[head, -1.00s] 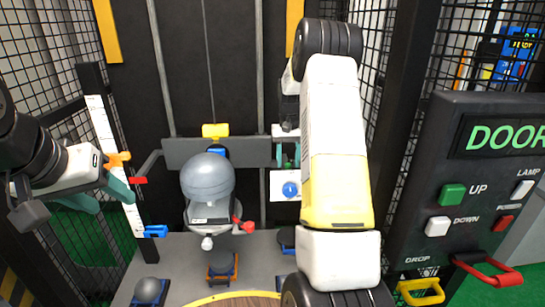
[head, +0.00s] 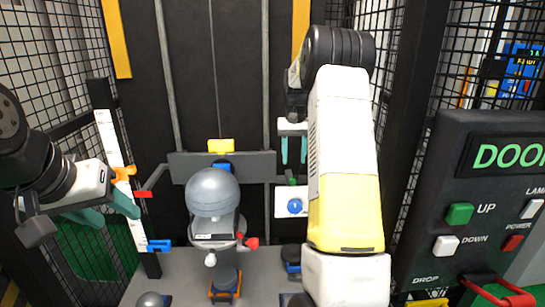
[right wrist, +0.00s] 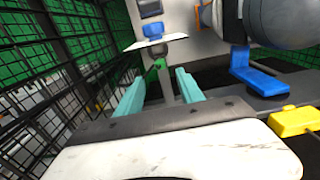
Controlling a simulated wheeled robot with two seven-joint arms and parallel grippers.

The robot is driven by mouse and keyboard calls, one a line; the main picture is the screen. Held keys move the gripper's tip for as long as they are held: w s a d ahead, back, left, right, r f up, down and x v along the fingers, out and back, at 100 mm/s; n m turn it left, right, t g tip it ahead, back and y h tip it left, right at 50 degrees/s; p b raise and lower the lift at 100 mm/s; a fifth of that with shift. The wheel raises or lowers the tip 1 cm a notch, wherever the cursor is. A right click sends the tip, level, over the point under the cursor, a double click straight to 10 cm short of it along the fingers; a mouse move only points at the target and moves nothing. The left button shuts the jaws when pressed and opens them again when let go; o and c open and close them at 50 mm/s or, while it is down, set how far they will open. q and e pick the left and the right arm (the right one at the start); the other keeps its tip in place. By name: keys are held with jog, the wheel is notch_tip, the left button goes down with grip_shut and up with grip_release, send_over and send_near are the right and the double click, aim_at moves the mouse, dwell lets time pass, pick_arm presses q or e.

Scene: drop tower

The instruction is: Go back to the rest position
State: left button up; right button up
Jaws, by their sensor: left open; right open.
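My left gripper (head: 106,212) is at the left of the head view, with teal fingers apart and nothing between them. It is close to the white vertical scale with the orange pointer (head: 123,173); I cannot tell whether they touch. My right gripper (head: 294,150) is in front of the dark back panel, its teal fingers pointing down, open and empty. In the right wrist view its two teal fingers (right wrist: 158,92) stand apart. Below it in the head view is a white plate with a blue knob (head: 294,206). My right arm hides part of the right side of the tower.
A grey dome-shaped headform (head: 212,192) sits on the carriage at the centre, with a red knob (head: 252,242) beside it. A yellow block (head: 221,146) is above. A control box (head: 470,200) with buttons stands at the right. Black mesh walls enclose both sides.

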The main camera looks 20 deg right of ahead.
jog(key=s+a+r+n+t+y, duration=0.1)
jog(key=s+a+r+t, duration=0.1)
jog(key=s+a+r, duration=0.35)
jog(key=s+a+r+n+t, duration=0.1)
jog(key=s+a+r, duration=0.2)
jog(key=s, duration=0.6)
jog(key=s+a+r+t+y, duration=0.1)
jog(key=s+a+r+t, duration=0.1)
jog(key=s+a+r, duration=0.4)
jog(key=s+a+f, duration=0.1)
jog(key=s+f, duration=0.1)
jog(key=s, duration=0.3)
jog(key=s+a+f+n+t, duration=0.1)
jog(key=s+f, duration=0.1)
jog(key=s, duration=0.4)
jog(key=shift+s+a, duration=0.3)
jog(key=shift+f, duration=0.1)
